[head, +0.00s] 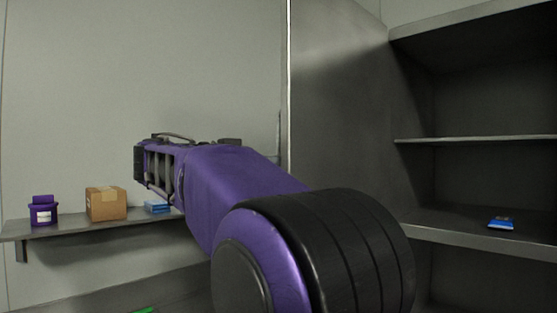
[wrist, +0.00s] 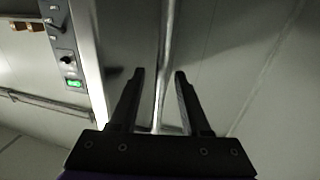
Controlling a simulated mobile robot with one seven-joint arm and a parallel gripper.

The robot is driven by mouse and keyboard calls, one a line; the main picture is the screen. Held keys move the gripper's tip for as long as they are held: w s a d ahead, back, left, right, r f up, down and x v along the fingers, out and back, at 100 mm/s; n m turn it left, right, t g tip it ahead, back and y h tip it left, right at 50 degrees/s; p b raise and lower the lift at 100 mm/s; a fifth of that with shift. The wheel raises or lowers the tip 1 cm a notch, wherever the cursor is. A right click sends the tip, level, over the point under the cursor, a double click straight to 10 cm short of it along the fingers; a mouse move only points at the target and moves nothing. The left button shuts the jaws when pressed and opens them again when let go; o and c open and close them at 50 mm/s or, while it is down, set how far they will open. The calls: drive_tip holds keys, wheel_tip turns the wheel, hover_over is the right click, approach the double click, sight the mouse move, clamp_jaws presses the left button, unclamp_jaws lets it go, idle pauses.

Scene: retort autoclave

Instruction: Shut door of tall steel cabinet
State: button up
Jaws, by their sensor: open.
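The tall steel cabinet (head: 472,142) stands at the right in the head view, open, with dark shelves showing. Its door (head: 338,110) appears to be the grey panel at the cabinet's left side, swung outward with its inner face in view. A thin upright handle-like bar (head: 279,135) shows just beyond the door's bright left edge. My gripper (head: 140,165) is left of the door, pointing left, with its jaws apart. In the wrist view my gripper (wrist: 158,75) is open and empty; a thin pale upright bar or edge lies behind the finger gap, its distance unclear.
A wall shelf (head: 100,228) at the left holds a purple tub (head: 43,212), a cardboard box (head: 106,205) and a blue pack (head: 157,207). A blue packet (head: 501,223) lies inside the cabinet. A control panel with a green display (wrist: 73,84) shows in the wrist view.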

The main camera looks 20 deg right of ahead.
drive_tip(key=shift+w+d, duration=0.15)
drive_tip(key=shift+d, duration=0.5)
clamp_jaws()
idle(1.0)
